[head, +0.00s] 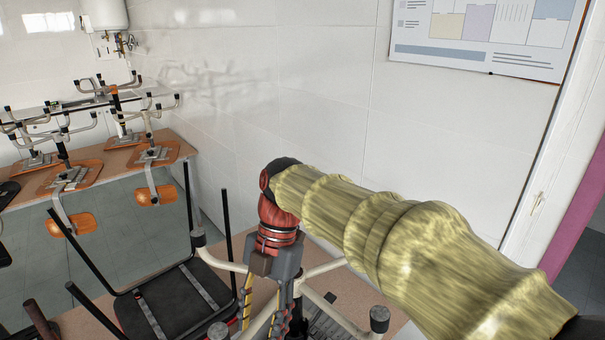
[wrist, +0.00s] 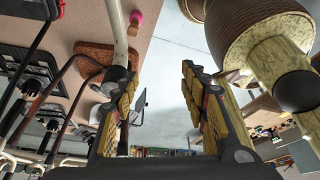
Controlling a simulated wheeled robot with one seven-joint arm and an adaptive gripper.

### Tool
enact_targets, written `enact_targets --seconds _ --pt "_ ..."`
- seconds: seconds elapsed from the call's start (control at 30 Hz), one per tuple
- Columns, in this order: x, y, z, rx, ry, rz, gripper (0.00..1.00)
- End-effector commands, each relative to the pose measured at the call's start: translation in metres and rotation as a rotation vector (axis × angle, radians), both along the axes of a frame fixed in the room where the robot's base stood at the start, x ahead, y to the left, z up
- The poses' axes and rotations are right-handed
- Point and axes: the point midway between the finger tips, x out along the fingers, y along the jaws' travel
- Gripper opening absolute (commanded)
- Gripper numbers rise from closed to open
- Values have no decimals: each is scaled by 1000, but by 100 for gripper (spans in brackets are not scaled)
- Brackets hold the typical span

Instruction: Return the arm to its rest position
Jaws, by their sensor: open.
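My arm (head: 370,225) in its yellow sleeve reaches from the lower right to the middle of the head view. It bends down at a red wrist section. My gripper (head: 262,318) points down there, in front of pale chair legs on a table. In the wrist view my gripper (wrist: 160,85) is open, its two fingers apart. Nothing shows held between them; grey floor shows in the gap. The lower end of the gripper is cut off by the head view's bottom edge.
An upturned black chair (head: 175,295) stands left of my gripper. Stripped chairs with orange seats (head: 72,178) stand on a farther table (head: 115,160). A white tiled wall (head: 270,90) rises behind my arm.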

Motion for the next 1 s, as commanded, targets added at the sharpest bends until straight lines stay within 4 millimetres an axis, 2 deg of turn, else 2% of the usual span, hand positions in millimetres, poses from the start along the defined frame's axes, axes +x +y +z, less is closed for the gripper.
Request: enact_targets --seconds 0.33,0.57,0.77,1.0 --pt "-1 -30 0 -64 -36 -252 44" --pt "-4 -64 -1 -120 -69 -537 44" --pt "-14 -109 -7 -167 -107 -937 44" --pt "-38 -180 -25 -157 -136 -1622 44"
